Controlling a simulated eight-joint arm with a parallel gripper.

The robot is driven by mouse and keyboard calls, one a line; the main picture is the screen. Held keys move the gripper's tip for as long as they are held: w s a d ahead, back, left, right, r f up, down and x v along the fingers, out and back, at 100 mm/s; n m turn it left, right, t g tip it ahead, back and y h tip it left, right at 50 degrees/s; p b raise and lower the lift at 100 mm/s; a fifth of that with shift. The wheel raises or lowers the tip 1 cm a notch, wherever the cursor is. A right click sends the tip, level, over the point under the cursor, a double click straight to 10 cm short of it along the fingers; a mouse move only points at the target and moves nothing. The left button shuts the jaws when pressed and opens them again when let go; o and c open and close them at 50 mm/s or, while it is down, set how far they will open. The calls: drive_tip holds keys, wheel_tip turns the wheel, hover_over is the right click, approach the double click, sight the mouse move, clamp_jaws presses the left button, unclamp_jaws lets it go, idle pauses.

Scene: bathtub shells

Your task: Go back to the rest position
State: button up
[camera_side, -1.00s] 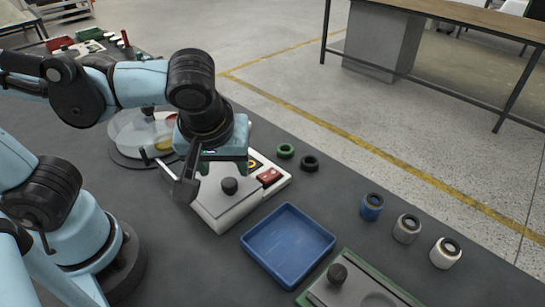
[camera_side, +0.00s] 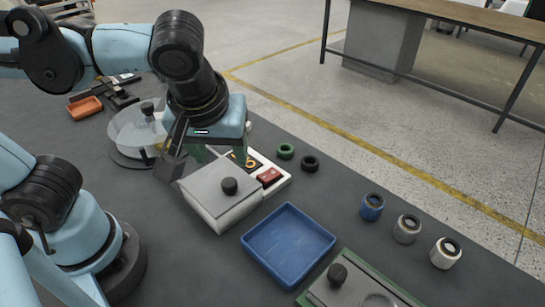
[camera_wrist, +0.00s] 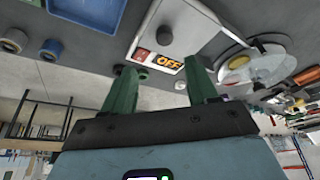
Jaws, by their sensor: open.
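My gripper (camera_side: 220,157) hangs above the rear part of a white box device (camera_side: 222,215) in the side view. Its green fingers are spread apart with nothing between them; they also show open in the wrist view (camera_wrist: 162,75). The white device has a closed grey lid with a black knob (camera_side: 230,186), a red switch (camera_side: 268,177) and a display reading OFF (camera_wrist: 169,62).
A clear round dish unit (camera_side: 135,133) stands left of the device. A blue tray (camera_side: 288,245), a green-edged fixture (camera_side: 362,290), green (camera_side: 286,151) and black rings (camera_side: 309,163), and blue (camera_side: 372,206), grey (camera_side: 407,228) and white cylinders (camera_side: 445,252) lie rightward. An orange tray (camera_side: 85,107) is far left.

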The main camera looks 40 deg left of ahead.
drive_tip(key=w+a+f+m, duration=0.1)
drive_tip(key=w+a+m+h, duration=0.1)
drive_tip(key=a+f+m+t, duration=0.1)
drive_tip(key=shift+w+a+f+h, duration=0.3)
drive_tip(key=shift+w+h, duration=0.1)
drive_tip(key=w+a+f+m+t, duration=0.1)
drive_tip(key=w+a+m+t, duration=0.2)
drive_tip(key=a+m, duration=0.2)
drive_tip(key=shift+a+h, duration=0.4)
drive_tip(key=shift+a, duration=0.1)
